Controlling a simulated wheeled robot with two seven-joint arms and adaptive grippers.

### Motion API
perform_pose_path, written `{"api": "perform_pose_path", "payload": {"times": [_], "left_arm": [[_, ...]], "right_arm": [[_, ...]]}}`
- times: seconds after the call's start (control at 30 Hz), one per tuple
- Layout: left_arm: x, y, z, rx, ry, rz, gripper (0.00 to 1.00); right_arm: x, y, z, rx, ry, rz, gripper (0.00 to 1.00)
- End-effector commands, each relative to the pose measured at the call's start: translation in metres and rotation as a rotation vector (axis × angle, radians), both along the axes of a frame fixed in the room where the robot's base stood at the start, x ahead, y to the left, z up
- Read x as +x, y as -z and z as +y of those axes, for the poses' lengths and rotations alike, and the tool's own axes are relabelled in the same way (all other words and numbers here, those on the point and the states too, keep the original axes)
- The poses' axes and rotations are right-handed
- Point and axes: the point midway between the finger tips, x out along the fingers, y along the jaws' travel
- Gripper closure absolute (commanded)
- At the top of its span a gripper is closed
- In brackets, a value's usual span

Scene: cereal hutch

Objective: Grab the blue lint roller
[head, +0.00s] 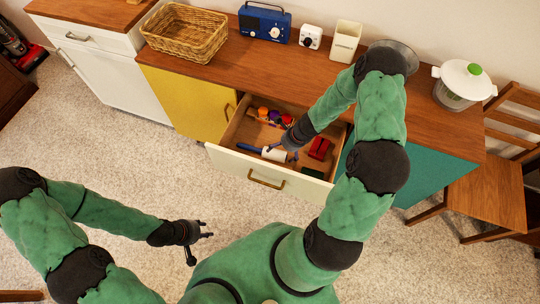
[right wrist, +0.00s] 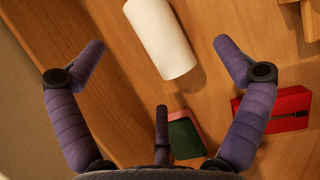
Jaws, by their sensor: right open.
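The blue lint roller (head: 250,148) lies in the open drawer (head: 233,160), with its blue handle to the left and its white roll toward the middle. In the right wrist view the white roll (right wrist: 160,38) shows ahead of the fingers, and the handle is out of frame. My right gripper (head: 289,151) is over the drawer at the roll's right end; its purple fingers (right wrist: 160,58) are spread wide and empty in the right wrist view. My left gripper (head: 203,236) is open and empty over the carpet, well away from the drawer.
The drawer also holds a red item (head: 319,148), a green item (right wrist: 185,138) and several small colourful things (head: 268,115) at the back. A chair (head: 488,190) stands right.

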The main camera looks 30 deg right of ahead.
Motion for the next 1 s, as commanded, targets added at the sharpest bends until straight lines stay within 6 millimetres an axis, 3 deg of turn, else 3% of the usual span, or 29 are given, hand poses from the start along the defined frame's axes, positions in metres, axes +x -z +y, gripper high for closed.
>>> {"api": "perform_pose_path", "payload": {"times": [0.03, 0.37, 0.7, 0.97, 1.0], "left_arm": [[0.000, 0.007, 0.000, 0.000, 0.000, 0.000, 0.60], [0.000, 0.019, 0.000, 0.000, 0.000, 0.000, 0.60], [0.000, 0.047, 0.000, 0.000, 0.000, 0.000, 0.60], [0.000, 0.046, 0.000, 0.000, 0.000, 0.000, 0.60], [0.000, 0.046, 0.000, 0.000, 0.000, 0.000, 0.60]], "right_arm": [[0.002, 0.009, 0.002, 0.000, -0.001, 0.000, 0.01], [0.005, 0.024, 0.009, 0.000, -0.001, -0.002, 0.01], [0.012, 0.059, 0.022, 0.000, -0.002, -0.001, 0.01], [0.013, 0.059, 0.023, 0.000, 0.000, -0.001, 0.01], [0.013, 0.059, 0.023, 0.000, 0.000, -0.001, 0.06]]}}
